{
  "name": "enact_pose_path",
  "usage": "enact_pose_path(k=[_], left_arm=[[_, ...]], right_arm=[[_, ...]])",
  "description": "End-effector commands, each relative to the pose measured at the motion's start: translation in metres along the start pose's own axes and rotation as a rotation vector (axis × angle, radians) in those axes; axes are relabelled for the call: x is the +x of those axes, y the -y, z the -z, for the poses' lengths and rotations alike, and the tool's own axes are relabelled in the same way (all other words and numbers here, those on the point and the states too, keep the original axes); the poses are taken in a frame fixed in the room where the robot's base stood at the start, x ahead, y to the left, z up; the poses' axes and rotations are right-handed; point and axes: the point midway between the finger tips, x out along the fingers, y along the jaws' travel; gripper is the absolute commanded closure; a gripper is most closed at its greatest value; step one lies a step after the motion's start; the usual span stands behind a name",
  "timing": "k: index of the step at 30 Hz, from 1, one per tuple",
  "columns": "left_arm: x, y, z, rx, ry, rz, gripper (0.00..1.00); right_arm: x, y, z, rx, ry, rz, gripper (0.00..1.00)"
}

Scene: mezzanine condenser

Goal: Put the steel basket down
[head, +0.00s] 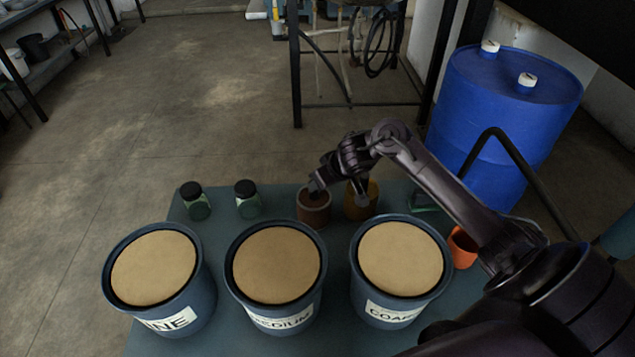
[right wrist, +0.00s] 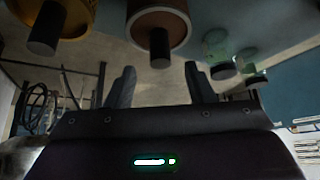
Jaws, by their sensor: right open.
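I cannot make out a steel basket in either view. My right gripper (head: 340,192) is open at the back of the blue-grey table (head: 185,240), over a brown round container (head: 314,210) and an amber one (head: 361,205). In the right wrist view, my right gripper's two fingers (right wrist: 160,72) stand apart with nothing held between them. The brown container (right wrist: 158,20) with a dark round knob or handle shows beyond the fingers, roughly centred. The amber container (right wrist: 62,15) is to its left. Whether a finger touches either container is unclear. My left gripper is not in view.
Three blue buckets of tan material, labelled FINE (head: 160,315), MEDIUM (head: 280,318) and COARSE (head: 395,315), fill the table's front. Two dark-lidded jars (head: 195,205) (head: 247,200) stand back left. An orange cup (head: 462,248) is at right. A blue drum (head: 510,110) stands behind.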

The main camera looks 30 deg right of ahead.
Motion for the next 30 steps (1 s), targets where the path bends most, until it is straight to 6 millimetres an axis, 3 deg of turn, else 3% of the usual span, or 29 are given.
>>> enact_pose_path(k=[3, 9, 26, 30], left_arm=[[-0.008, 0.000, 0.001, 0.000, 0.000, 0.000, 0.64], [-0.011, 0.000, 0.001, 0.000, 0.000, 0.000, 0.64], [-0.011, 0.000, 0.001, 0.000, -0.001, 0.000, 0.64], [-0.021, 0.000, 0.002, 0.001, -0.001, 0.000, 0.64]], right_arm=[[-0.024, 0.000, 0.001, -0.003, 0.000, -0.001, 0.52], [-0.042, 0.000, 0.000, -0.001, 0.001, -0.001, 0.52], [-0.043, 0.000, 0.000, 0.000, 0.000, -0.001, 0.52], [-0.052, 0.000, 0.006, 0.000, 0.000, -0.001, 0.52]])
